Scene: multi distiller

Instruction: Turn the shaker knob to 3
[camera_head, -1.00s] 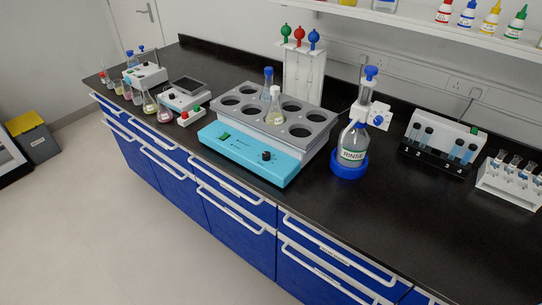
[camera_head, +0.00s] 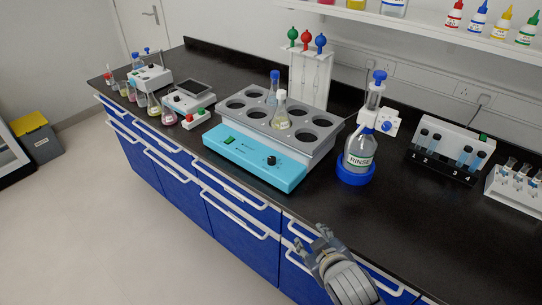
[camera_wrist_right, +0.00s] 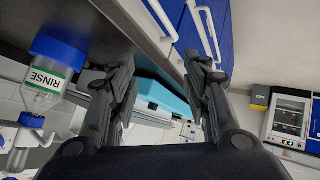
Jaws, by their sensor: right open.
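The shaker (camera_head: 255,163) is a turquoise box with a grey holed rack on top, in the middle of the bench in the head view. Its black knob (camera_head: 271,160) is on the front face towards the right, and a green switch (camera_head: 229,140) is on the left. I cannot read the knob's setting. My right gripper (camera_head: 318,243) is open and empty, in front of the drawers, below and right of the shaker and apart from it. In the right wrist view its two fingers (camera_wrist_right: 160,90) are spread, with the turquoise shaker side (camera_wrist_right: 163,97) partly visible between them. My left gripper is not in view.
A rinse bottle (camera_head: 359,150) with a blue base stands right of the shaker. A flask (camera_head: 281,112) and a blue-capped bottle (camera_head: 273,86) stand in the rack. Drawer handles (camera_head: 232,218) stick out below the bench edge. The black bench right of the rinse bottle's front is clear.

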